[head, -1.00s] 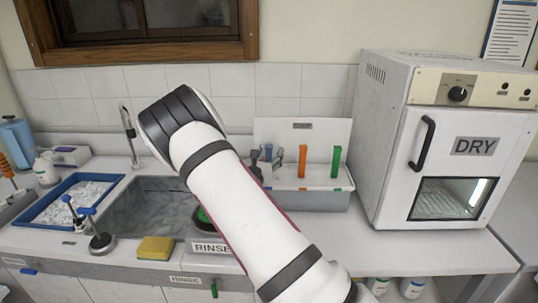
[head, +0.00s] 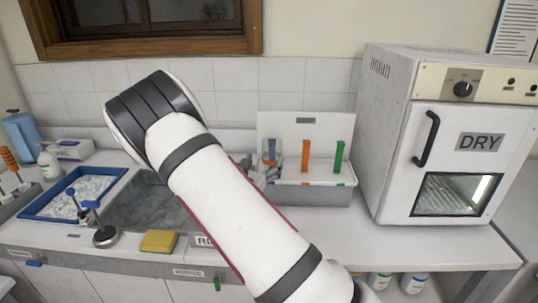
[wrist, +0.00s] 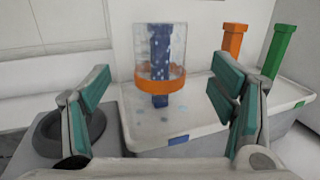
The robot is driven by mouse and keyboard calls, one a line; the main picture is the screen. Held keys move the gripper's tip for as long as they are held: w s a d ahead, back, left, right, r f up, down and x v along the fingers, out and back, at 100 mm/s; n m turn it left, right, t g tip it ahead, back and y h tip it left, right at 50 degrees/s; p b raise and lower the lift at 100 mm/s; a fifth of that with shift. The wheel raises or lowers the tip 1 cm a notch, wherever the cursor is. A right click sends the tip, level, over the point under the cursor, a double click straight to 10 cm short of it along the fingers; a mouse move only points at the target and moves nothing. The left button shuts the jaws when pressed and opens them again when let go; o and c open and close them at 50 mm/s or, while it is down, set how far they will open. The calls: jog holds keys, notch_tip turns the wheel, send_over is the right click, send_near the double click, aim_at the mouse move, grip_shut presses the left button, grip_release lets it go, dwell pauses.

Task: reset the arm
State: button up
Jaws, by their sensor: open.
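My gripper (wrist: 165,110) shows in the wrist view with its two teal-padded fingers spread wide apart and nothing between them. Beyond the fingers a clear beaker with an orange band (wrist: 175,76) sits upside down over a blue post (wrist: 160,101) on a white rack (wrist: 200,124). The beaker is apart from the fingers. The beaker (head: 270,152) shows there just right of my arm, on the rack (head: 312,196).
Bare orange (head: 305,156) and green (head: 339,157) posts stand on the rack. A white DRY oven (head: 445,150) stands at the right. The sink (head: 145,205), a blue tray (head: 45,212) and a yellow sponge (head: 159,241) are at the left. Counter in front of the oven is clear.

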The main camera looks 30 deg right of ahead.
jog(key=s+r+m+g+y, duration=0.1)
jog(key=s+r+m+g, duration=0.25)
jog(key=s+m, duration=0.35)
jog(key=s+d+r+m+g+y, duration=0.1)
jog(key=s+r+m+g, duration=0.25)
jog(key=s, duration=0.45)
jog(key=s+r+m+g+y, duration=0.1)
jog(key=s+r+m+g, duration=0.1)
jog(key=s+m+g, duration=0.5)
jog(key=s+a+r+m+t+y, duration=0.4)
jog(key=s+a, duration=0.3)
jog(key=a, duration=0.2)
jog(key=s+a+r+m+t+y, duration=0.3)
jog(key=s+a+y, duration=0.4)
jog(key=a, duration=0.3)
jog(key=shift+s+r+m+t, duration=0.2)
jog(key=shift+r+m+t, duration=0.25)
jog(key=shift+m, duration=0.2)
